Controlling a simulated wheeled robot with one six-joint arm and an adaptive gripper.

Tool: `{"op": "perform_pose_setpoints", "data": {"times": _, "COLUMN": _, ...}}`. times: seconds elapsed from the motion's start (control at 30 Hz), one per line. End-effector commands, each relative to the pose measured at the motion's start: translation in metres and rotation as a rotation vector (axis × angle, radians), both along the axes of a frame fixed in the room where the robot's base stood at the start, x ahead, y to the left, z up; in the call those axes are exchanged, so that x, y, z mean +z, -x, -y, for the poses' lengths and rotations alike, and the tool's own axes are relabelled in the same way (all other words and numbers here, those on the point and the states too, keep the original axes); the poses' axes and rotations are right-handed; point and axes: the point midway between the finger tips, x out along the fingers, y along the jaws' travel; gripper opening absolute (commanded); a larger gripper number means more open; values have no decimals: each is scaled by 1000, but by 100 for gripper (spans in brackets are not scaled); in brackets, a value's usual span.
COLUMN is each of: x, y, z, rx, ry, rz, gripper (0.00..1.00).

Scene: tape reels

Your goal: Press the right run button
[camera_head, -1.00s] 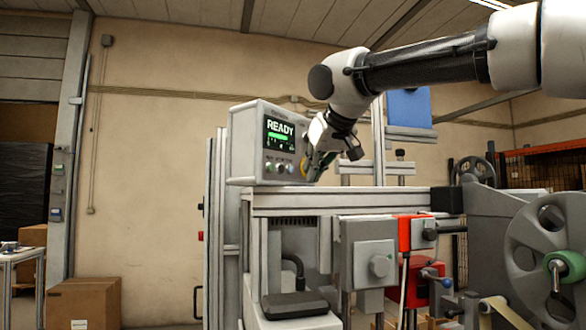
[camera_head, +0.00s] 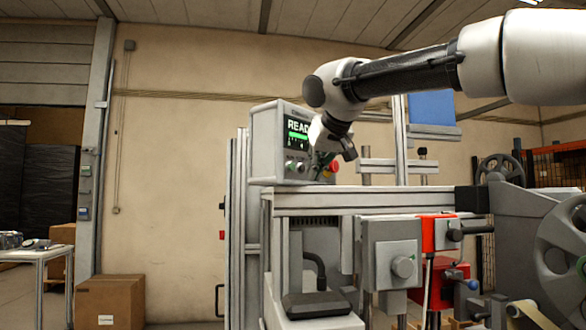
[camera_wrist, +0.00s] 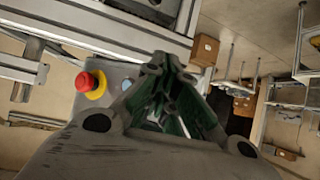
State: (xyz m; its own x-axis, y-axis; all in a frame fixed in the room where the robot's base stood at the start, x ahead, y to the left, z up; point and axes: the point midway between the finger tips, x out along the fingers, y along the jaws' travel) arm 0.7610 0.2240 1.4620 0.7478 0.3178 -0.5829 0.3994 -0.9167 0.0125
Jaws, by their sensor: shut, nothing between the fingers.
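A grey control box (camera_head: 265,140) stands on top of the machine frame, with a screen (camera_head: 297,130) whose visible letters are "REA". A row of small round buttons (camera_head: 290,167) sits below the screen. My gripper (camera_head: 319,163) is in front of the box's right part, hiding the right of the screen and part of the button row. In the wrist view my gripper (camera_wrist: 168,75) is shut and empty over the panel face (camera_wrist: 122,74). I cannot tell which button is the right run button or whether the fingers touch the panel.
A red emergency stop (camera_head: 334,166) is close to my gripper; it shows in the wrist view with a yellow collar (camera_wrist: 95,85). A blue panel (camera_head: 431,107) stands behind. A grey reel (camera_head: 565,250) is at right. A cardboard box (camera_head: 109,300) lies at left.

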Motion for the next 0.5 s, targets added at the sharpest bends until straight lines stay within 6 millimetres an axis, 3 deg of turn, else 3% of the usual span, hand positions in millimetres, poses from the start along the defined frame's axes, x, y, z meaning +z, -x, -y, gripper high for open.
{"op": "perform_pose_setpoints", "data": {"times": 0.2, "x": 0, "y": -14, "z": -19, "rx": 1, "ry": 1, "rz": 0, "gripper": 0}}
{"op": "perform_pose_setpoints", "data": {"times": 0.5, "x": 0, "y": -18, "z": -25, "rx": 1, "ry": -1, "rz": 1, "gripper": 0}}
